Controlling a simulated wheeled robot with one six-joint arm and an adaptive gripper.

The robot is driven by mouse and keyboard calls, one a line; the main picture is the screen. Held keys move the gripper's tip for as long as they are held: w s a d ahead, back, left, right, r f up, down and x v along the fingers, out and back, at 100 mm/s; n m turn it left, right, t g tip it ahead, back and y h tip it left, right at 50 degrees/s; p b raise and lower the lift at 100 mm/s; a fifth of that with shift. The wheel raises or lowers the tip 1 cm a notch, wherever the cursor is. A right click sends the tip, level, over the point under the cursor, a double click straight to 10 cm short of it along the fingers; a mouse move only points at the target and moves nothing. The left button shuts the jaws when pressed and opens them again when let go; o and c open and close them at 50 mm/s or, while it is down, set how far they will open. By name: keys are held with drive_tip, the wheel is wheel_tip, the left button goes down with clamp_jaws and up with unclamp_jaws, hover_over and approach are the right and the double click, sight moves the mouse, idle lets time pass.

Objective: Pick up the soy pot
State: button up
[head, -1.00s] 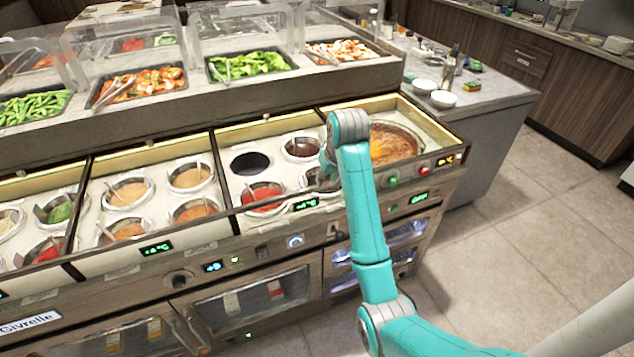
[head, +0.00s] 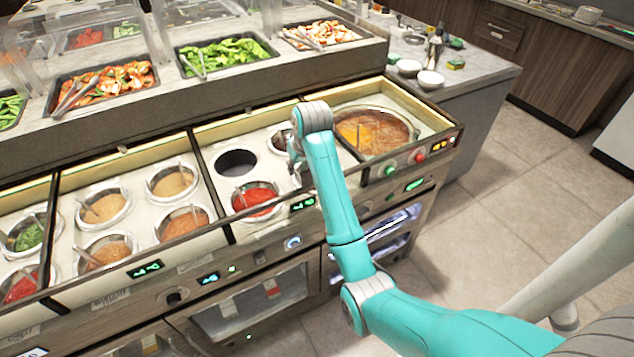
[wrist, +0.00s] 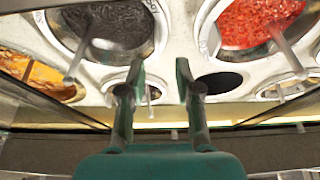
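A pot with a pale rim (head: 279,141) sits in the back right well, mostly hidden behind my arm in the head view. Its dark contents barely show; I take it as the soy pot but see no label. In the wrist view this pot (wrist: 154,92) lies beyond the gap between my fingertips. My gripper (wrist: 160,80) is open, its two green fingers apart with nothing visibly held. A pot of black, grainy contents (wrist: 110,28) with a utensil is nearer, at upper left in the wrist view. I cannot tell the fingers' height above the pots.
A dark, utensil-free well (head: 236,163) is left of the back right pot. A red sauce pot (head: 256,198) is in front. A large orange-brown pan (head: 372,132) is on the right. Dividers and the counter's raised edges border the wells.

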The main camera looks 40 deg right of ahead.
sight(297, 173)
drive_tip(key=shift+s+x, duration=0.2)
drive_tip(key=shift+x, duration=2.5)
drive_tip(key=shift+d+f, duration=0.1)
clamp_jaws()
